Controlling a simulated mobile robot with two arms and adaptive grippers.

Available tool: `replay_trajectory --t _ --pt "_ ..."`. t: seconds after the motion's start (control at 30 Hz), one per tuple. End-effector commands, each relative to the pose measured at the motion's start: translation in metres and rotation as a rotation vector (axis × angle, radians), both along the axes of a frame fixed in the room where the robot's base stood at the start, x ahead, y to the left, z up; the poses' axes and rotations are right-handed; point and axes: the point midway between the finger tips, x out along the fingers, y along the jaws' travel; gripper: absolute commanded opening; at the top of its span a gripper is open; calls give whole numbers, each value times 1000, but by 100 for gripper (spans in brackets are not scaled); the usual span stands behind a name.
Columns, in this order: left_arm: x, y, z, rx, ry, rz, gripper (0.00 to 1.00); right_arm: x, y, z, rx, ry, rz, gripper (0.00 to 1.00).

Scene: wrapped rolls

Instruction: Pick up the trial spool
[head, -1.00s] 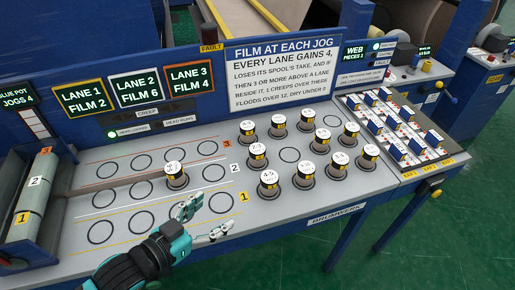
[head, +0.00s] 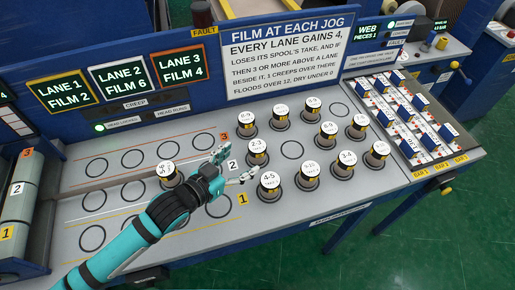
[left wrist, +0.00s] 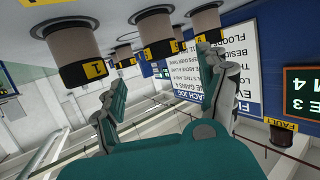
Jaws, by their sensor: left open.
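Several spools with white tops and black-and-yellow bands stand upright on the grey deck, and no label I can read marks one as the trial spool. A lone spool (head: 168,172) stands in the lanes, left of my left gripper (head: 239,165). My left gripper is open and empty, its fingers pointing right toward the spool marked 2-3 (head: 258,150) and the spool marked 4-5 (head: 268,184). In the left wrist view the open fingers (left wrist: 160,68) face several spools, one (left wrist: 155,35) ahead between them and a nearer one (left wrist: 75,50) to the left. My right gripper is not in view.
More spools (head: 310,174) stand close together at right. Empty circles (head: 292,150) mark the deck. A tray of small blue-and-white pieces (head: 408,110) lies at far right. A sign board (head: 282,62) and lane displays (head: 122,80) rise behind. A numbered roller (head: 18,190) is at left.

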Motion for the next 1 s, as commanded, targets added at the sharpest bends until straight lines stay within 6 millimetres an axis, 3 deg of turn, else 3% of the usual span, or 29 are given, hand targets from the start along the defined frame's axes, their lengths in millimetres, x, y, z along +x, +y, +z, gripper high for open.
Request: replay_trajectory --t 0.1,0.37,0.7,0.97,1.0 --pt "16 -12 -4 -1 -1 0 76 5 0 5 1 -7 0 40" --pt "30 -23 -9 0 0 0 76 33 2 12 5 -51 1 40" --pt "65 -48 -21 0 0 0 76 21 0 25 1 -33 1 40" --pt "66 -49 -23 1 -1 0 76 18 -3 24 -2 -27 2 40" --pt "66 -49 -23 1 -1 0 71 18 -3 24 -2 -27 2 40"
